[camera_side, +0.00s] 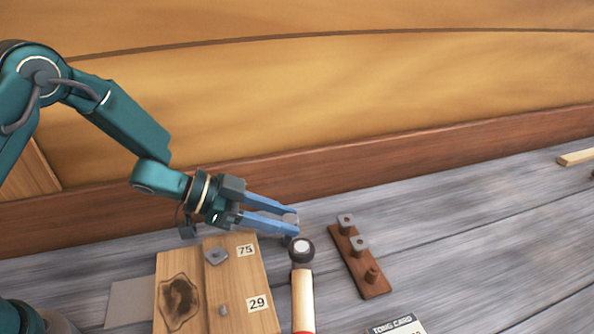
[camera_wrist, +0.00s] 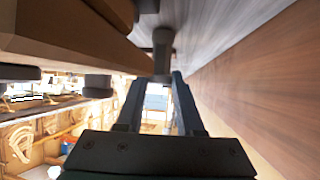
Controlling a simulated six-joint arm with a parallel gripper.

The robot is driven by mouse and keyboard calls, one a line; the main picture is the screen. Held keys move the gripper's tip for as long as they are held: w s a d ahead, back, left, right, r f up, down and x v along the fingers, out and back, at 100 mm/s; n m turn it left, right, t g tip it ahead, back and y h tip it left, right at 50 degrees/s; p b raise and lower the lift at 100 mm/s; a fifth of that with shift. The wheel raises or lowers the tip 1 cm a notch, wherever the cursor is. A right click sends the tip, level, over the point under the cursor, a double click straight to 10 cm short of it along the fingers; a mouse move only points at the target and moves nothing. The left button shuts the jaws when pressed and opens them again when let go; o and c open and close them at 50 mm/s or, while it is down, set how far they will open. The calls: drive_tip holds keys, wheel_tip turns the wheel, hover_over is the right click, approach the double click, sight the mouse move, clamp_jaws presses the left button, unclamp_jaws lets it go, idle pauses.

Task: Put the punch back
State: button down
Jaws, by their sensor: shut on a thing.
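My gripper (camera_side: 292,222) is level, a little above the grey plank floor, with its blue fingers pointing right. Its fingertips also show in the wrist view (camera_wrist: 157,80). They are shut on a grey, post-like piece (camera_wrist: 163,50), which I take to be the punch. In the side view only a small grey part of it shows at the tips, just behind the mallet head. The fingers hide the rest, and I cannot tell whether its lower end touches anything.
A mallet (camera_side: 302,251) with a black head lies just in front of the fingertips. A dark red wooden strip (camera_side: 362,268) with pegs and grey square pieces is to the right. A board (camera_side: 255,270) marked 75 and 29 is below my gripper. A card (camera_side: 398,327) lies in front.

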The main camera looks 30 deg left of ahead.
drive_tip(key=shift+f, duration=0.1)
drive_tip(key=c, duration=0.5)
unclamp_jaws()
drive_tip(key=shift+c, duration=0.2)
drive_tip(key=v, duration=0.7)
drive_tip(key=shift+a+r, duration=0.2)
drive_tip(key=shift+s, duration=0.15)
